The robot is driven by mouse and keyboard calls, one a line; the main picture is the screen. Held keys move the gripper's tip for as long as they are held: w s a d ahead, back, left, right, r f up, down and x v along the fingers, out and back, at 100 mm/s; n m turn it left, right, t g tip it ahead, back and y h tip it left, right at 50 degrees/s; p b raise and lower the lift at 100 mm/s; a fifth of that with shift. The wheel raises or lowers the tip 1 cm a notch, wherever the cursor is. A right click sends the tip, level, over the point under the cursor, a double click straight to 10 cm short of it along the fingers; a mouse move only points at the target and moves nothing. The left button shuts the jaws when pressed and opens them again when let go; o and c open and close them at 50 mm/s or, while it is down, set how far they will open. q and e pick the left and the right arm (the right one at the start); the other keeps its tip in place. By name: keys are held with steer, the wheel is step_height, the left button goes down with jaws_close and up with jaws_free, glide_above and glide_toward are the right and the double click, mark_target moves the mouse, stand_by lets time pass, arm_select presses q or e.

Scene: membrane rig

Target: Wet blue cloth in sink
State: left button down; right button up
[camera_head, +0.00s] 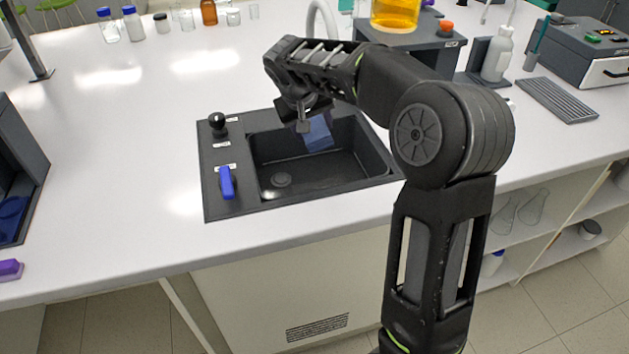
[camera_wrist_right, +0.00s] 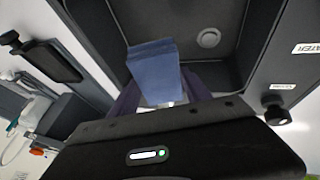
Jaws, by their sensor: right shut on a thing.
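The blue cloth (camera_head: 319,133) hangs from my right gripper (camera_head: 303,122) inside the outline of the dark sink (camera_head: 263,196), toward its back right. In the right wrist view the cloth (camera_wrist_right: 154,68) is pinched between the fingers (camera_wrist_right: 165,100), with the basin and its round drain (camera_wrist_right: 209,38) beyond. I cannot tell whether the cloth touches the basin floor. A faucet spout (camera_head: 322,14) shows behind my right arm, partly hidden. A blue lever (camera_head: 227,182) and a black knob (camera_head: 217,121) sit on the sink's left rim. My left gripper is out of view.
Bottles (camera_head: 133,23) stand along the back left of the white counter (camera_head: 130,150). A dark stand with a yellow-orange vessel (camera_head: 396,14) is behind my right arm. A grey rack (camera_head: 556,98) lies at right. The counter left of the sink is mostly clear.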

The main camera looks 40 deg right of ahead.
mark_target(317, 122)
steer(key=shift+r+p, duration=1.4)
steer(key=shift+r, duration=0.65)
steer(key=shift+d+f+b, duration=0.1)
steer(key=shift+f+b, duration=0.1)
steer(key=shift+b, duration=0.1)
